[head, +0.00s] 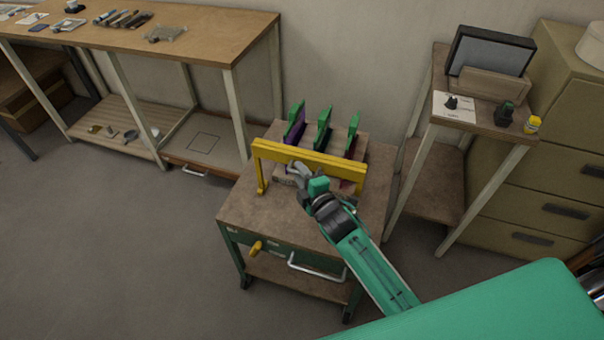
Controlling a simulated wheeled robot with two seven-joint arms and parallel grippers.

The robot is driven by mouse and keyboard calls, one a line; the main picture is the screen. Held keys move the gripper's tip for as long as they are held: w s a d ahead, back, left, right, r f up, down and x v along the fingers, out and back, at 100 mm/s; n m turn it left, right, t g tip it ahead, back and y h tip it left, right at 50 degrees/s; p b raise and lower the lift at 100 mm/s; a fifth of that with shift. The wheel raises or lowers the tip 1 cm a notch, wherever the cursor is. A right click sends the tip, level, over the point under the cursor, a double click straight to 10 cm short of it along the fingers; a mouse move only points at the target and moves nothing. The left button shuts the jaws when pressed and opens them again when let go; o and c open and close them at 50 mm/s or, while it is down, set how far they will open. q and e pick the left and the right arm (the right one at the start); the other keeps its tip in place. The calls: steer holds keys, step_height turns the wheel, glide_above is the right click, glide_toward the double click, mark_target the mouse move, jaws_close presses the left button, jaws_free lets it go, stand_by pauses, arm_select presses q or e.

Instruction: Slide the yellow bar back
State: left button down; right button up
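The yellow bar (311,158) is a bridge-shaped piece standing across the small wooden-topped table (237,207). Its left leg (261,178) rests near the table's left side. Behind it stand several dark plates with green tops (323,126) in a row. My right gripper (294,173) is at the front of the bar, just below its top beam, near the middle. Its fingers look close to the bar, but I cannot tell whether they touch it or are open or shut. My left gripper is out of view.
The small table has a yellow knob (256,247) and a metal handle (316,269) at its front. A long workbench (190,45) with tools stands at the left. A side table (470,112) with a screen and drawers (545,165) stand at the right.

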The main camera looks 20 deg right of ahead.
arm_select(q)
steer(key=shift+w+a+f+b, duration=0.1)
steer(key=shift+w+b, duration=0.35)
steer(key=shift+b, duration=0.15)
arm_select(e)
steer(key=v, duration=1.3)
steer(key=shift+s, duration=0.4)
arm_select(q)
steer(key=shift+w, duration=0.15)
